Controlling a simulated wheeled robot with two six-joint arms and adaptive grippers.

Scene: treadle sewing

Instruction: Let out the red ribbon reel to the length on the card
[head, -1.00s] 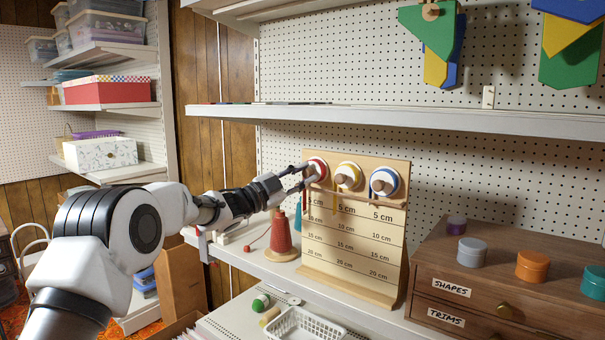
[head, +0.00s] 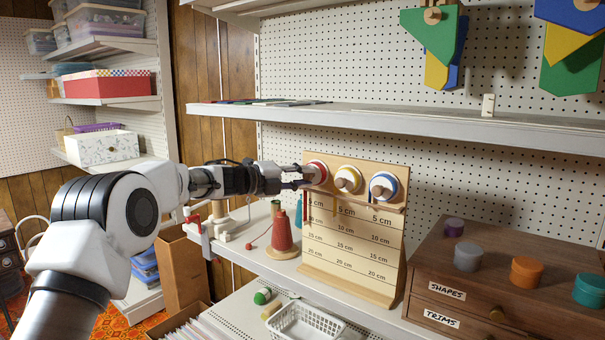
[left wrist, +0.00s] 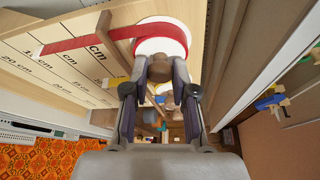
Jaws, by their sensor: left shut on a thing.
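The red ribbon reel (head: 317,167), white with a red rim, is at the left of three reels on an upright wooden board (head: 355,235). My left gripper (head: 306,176) is shut on the reel's brown knob (left wrist: 160,67). The red ribbon (left wrist: 75,44) passes a wooden bar and lies along the board's scale; it also hangs below the reel in the head view (head: 307,208). The gripper partly covers the reel. The ribbon's end is too small to read exactly against the marks. I cannot make out a length card. My right gripper is not in view.
The yellow reel (head: 347,180) and blue reel (head: 384,187) sit close to the right. A red cone (head: 282,232) stands left of the board. A wooden drawer unit (head: 500,265) is at right, a white basket (head: 298,322) below. A shelf (head: 390,120) runs above.

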